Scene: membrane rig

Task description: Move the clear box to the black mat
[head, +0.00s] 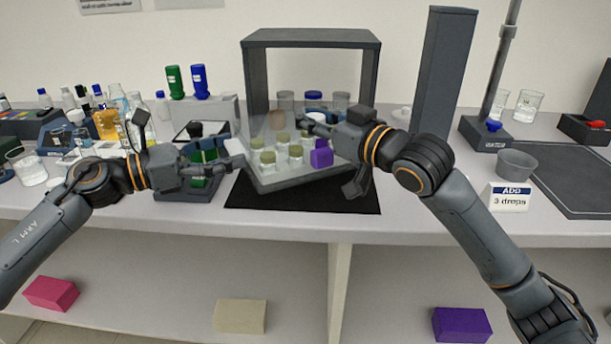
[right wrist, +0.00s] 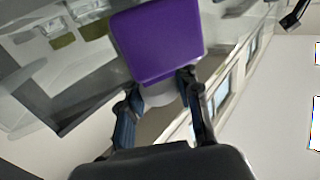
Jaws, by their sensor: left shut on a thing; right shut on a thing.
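The clear box (head: 293,181) is a see-through tray holding several jars with olive lids (head: 268,158). It is tilted above the black mat (head: 340,203), overlapping its back part in the head view; I cannot tell whether any edge touches. A purple block (head: 321,153) shows at the box's right end and large in the right wrist view (right wrist: 158,45). My left gripper (head: 238,156) is shut on the box's left side. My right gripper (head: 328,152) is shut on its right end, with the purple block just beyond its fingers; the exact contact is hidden.
A dark grey open frame (head: 311,39) stands behind the box, with several jars beneath it. A grey column (head: 443,75), a bowl (head: 517,164) and an "ADD 3 drops" card (head: 509,197) are at the right.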

